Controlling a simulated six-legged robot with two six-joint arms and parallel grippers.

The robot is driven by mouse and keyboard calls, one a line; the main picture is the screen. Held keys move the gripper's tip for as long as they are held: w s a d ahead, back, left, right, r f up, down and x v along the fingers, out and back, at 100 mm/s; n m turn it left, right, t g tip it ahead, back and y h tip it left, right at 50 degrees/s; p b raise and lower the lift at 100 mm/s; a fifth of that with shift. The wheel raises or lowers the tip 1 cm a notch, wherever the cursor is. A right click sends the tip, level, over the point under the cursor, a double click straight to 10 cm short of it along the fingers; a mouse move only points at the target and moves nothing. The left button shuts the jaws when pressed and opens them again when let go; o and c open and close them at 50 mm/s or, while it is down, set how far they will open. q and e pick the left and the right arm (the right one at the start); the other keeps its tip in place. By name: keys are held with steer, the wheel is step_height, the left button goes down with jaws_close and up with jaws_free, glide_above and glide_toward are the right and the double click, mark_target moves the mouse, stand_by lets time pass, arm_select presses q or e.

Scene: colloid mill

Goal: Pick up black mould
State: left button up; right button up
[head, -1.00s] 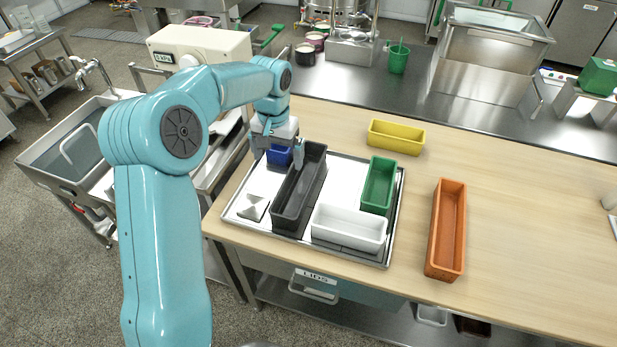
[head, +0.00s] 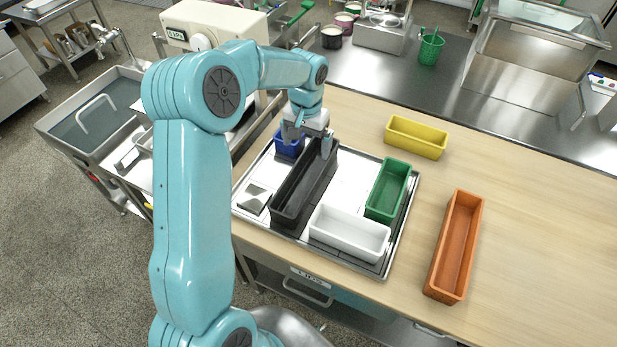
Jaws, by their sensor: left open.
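The black mould (head: 290,203) is a long, deep, open box. It sits on the metal tray (head: 352,163), lengthwise away from me, between the blue mould and the white mould. My left gripper (head: 308,143) is open and empty at the far end of the black mould. Its right finger is over the mould's far end, and its left finger is by the blue mould (head: 290,152). The wrist hides part of that far end, so I cannot tell whether the fingers touch it. My right gripper is not in view.
A white mould (head: 349,233), a green mould (head: 388,190) and a small grey pyramid piece (head: 254,197) share the tray. A yellow mould (head: 416,138) and an orange mould (head: 455,247) stand on the wooden table (head: 530,220). The table's right side is clear.

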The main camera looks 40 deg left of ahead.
arm_select(q)
glide_above(306, 184)
step_height(306, 184, down, 6)
steer(key=f+p, duration=0.2)
steer(key=f, duration=0.1)
steer(key=shift+s, duration=0.2)
steer(key=f, duration=0.2)
steer(key=shift+w+f+p, duration=0.3)
steer(key=shift+w+f, duration=0.1)
steer(key=shift+f, duration=0.2)
steer(key=shift+s+r, duration=0.1)
steer(key=shift+s, duration=0.2)
steer(key=shift+w, duration=0.2)
steer(key=c, duration=1.1)
